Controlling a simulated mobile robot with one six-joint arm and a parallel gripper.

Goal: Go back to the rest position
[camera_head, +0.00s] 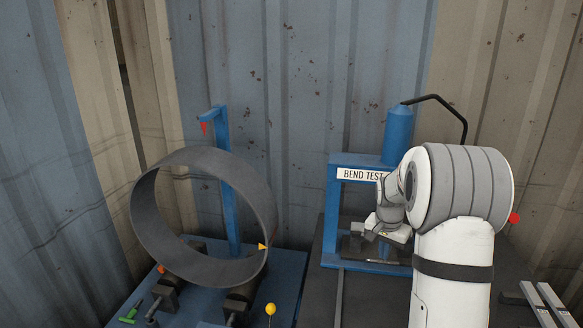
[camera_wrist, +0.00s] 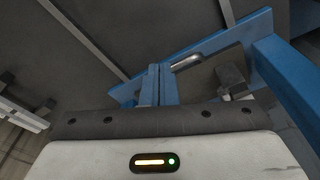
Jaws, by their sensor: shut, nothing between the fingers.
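My gripper (camera_head: 362,229) is shut and empty. In the head view it is at the end of my arm, in front of the blue bend test press (camera_head: 334,200), near the dark plate at its base. My arm hides the press's right side. In the wrist view the gripper's pale body fills the bottom, and a blue frame (camera_wrist: 285,80) crosses the upper right.
A large dark pipe ring (camera_head: 150,228) stands tilted on rollers on a blue bench (camera_head: 285,268) at left, beside a blue post (camera_head: 229,190) with a red pointer. A yellow ball-topped pin (camera_head: 270,309) and green-handled tool (camera_head: 129,315) are at the front. Corrugated walls close the back.

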